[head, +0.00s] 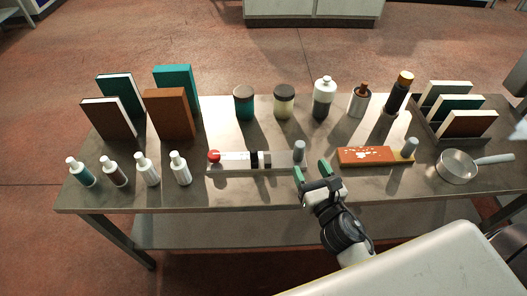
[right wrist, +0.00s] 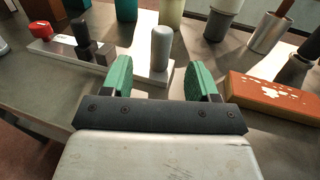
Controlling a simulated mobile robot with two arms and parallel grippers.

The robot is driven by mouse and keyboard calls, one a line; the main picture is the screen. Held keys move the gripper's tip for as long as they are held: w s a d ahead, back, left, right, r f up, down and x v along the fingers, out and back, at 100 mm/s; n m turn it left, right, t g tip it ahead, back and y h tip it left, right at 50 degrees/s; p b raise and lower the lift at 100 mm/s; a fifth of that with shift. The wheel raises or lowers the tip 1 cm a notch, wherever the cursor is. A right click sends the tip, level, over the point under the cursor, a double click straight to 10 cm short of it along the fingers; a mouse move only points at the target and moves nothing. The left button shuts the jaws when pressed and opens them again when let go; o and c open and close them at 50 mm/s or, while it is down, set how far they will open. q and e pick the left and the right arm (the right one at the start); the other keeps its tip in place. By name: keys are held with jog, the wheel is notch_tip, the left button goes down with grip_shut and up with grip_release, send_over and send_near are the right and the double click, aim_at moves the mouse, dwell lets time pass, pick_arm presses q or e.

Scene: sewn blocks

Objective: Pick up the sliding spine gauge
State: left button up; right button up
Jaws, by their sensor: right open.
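The sliding spine gauge appears to be the long flat grey bar (head: 232,168) with a red knob at its left end, a white strip, a black slider and a grey upright post (head: 299,150) at its right end. It lies on the table's front middle. In the right wrist view its base (right wrist: 153,75) and post (right wrist: 161,48) show beyond and between my fingers. My right gripper (head: 311,169) is open and empty, just in front and to the right of the post, with green finger pads apart. My left gripper is not in view.
An orange-brown block (head: 362,156) with white flecks lies right of my gripper, beside another grey post (head: 409,147). A pan (head: 456,167) is farther right. Several bottles (head: 180,168) stand front left. Jars (head: 283,101) line the back. Books (head: 170,114) stand left.

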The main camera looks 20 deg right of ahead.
aim_at(298, 142)
jog(key=w, duration=0.3)
jog(key=shift+w+r, duration=0.15)
jog(key=shift+w, duration=0.15)
jog(key=w, duration=0.6)
jog(key=shift+d+r+p, duration=0.15)
jog(key=shift+r+p, duration=0.15)
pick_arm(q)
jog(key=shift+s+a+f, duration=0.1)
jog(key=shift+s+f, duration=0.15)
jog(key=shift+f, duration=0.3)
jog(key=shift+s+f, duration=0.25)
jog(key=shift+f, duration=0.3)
pick_arm(e)
grip_shut()
